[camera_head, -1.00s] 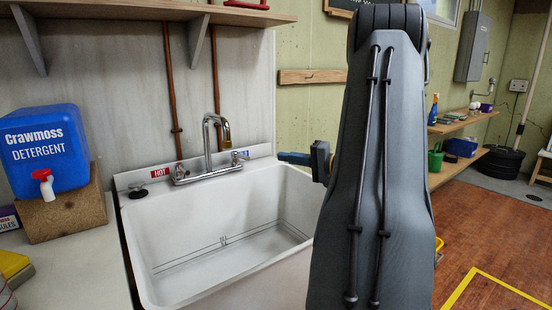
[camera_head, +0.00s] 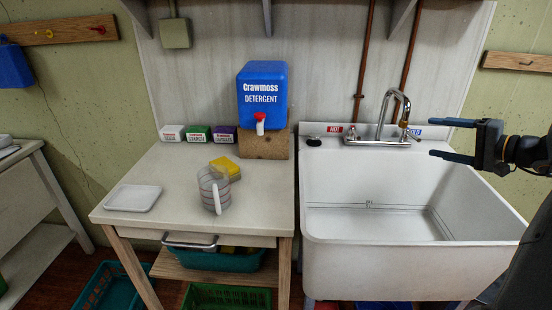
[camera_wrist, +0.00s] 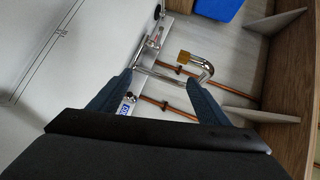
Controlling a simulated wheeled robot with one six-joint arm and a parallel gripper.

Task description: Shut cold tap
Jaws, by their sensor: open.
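The cold tap (camera_head: 409,133) is the right handle of the chrome faucet (camera_head: 396,106) on the sink's back ledge, beside a blue label (camera_head: 417,133). The hot tap (camera_head: 351,131) is the left handle, beside a red label (camera_head: 335,129). My gripper (camera_head: 431,139) is open and empty, just right of the cold tap, its fingers pointing left. In the wrist view, my open fingers (camera_wrist: 162,80) frame part of the faucet; the spout (camera_wrist: 203,68) and blue label (camera_wrist: 127,107) show nearby. The cold tap is partly hidden by a finger there.
The white sink (camera_head: 395,255) looks empty. A blue detergent jug (camera_head: 262,95) stands on a wooden block (camera_head: 264,146) to its left. The worktop (camera_head: 160,168) holds a measuring jug (camera_head: 213,190), a yellow sponge (camera_head: 226,167) and a white tray (camera_head: 133,198). Copper pipes (camera_head: 362,65) run behind the faucet.

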